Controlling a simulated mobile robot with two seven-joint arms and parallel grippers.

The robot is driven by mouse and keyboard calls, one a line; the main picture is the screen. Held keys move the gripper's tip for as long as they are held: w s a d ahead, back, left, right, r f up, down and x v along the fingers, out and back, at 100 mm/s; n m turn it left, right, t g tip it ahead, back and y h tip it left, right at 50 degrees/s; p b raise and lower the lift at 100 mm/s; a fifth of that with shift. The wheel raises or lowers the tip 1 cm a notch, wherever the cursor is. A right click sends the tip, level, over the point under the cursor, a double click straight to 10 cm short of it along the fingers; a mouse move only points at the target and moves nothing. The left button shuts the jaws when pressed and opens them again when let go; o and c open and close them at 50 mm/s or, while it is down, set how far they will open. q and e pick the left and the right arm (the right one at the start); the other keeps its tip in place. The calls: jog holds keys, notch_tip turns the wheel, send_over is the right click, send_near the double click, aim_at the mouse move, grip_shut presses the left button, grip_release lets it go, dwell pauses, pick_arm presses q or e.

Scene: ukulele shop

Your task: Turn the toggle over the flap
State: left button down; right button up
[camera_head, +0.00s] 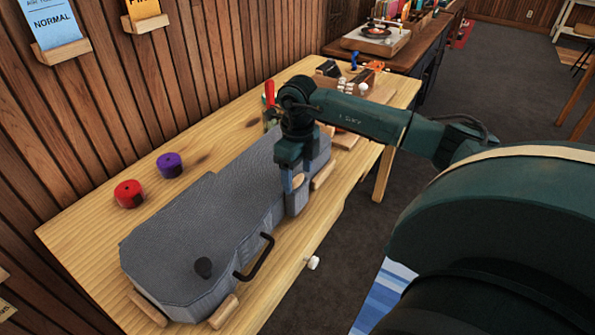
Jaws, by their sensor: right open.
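A grey ukulele case (190,235) lies shut on the wooden bench, with a black handle (262,258) on its front side. My right gripper (297,203) points down at the front side of the case's narrower part. It is open, and its fingers are partly hard to make out against the grey case. I cannot clearly pick out the flap; the gripper may hide it. My left gripper is not in view.
The case rests on wooden blocks (222,312) on the bench (85,225). A red roll (129,194) and a purple roll (169,165) stand behind it. Small tools crowd the far end. A pale knob (313,262) sticks out at the bench front. A wooden wall (100,110) rises behind.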

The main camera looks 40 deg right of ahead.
jog(key=shift+f, duration=0.2)
jog(key=c, duration=1)
